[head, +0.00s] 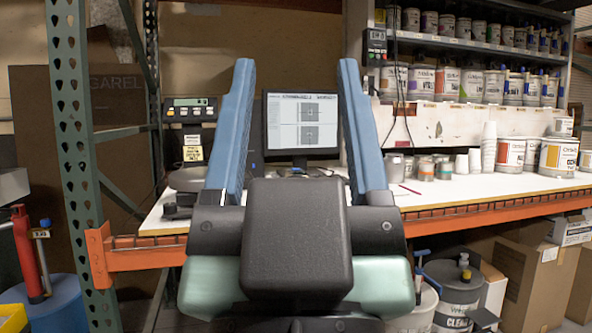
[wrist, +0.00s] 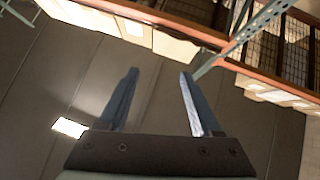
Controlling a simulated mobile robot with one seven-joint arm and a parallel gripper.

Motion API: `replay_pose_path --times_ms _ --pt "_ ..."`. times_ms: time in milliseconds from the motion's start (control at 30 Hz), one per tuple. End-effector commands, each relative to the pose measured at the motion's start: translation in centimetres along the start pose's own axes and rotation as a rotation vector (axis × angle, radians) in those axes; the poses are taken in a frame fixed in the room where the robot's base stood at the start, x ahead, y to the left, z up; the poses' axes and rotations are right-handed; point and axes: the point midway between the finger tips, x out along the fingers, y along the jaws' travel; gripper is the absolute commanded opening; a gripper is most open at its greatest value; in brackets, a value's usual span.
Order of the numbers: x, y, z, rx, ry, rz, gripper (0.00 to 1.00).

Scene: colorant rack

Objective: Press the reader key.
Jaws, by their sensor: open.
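My gripper (head: 296,65) is open and empty, its two blue fingers pointing up and forward in front of the bench. A small dark reader-like device (head: 376,42) with a display is fixed on the white post right of the right finger. A dark unit (head: 189,110) with a green display and keys stands left of the left finger. The gripper appears apart from both.
A monitor (head: 302,122) stands on the bench, seen between the fingers. The bench has an orange front beam (head: 490,210) and a green perforated post (head: 75,130) at left. Paint cans (head: 511,154) and cups crowd its right side. Boxes (head: 533,270) stand below.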

Motion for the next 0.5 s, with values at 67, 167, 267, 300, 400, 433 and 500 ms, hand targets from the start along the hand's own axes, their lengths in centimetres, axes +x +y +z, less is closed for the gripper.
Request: replay_pose_path --times_ms 67,167,267,300,400,433,500 --pt "0.00 0.00 -0.02 0.000 0.000 0.000 0.50" --pt "0.00 0.00 -0.03 0.000 0.001 0.000 0.32" --pt "0.00 0.00 -0.03 0.000 0.001 0.000 0.14" --pt "0.00 0.00 -0.03 0.000 0.001 0.000 0.06" --pt "0.00 0.00 -0.03 0.000 0.001 0.000 0.00" --pt "0.00 0.00 -0.03 0.000 0.001 0.000 0.00" --pt "0.00 0.00 -0.03 0.000 0.001 0.000 0.00"
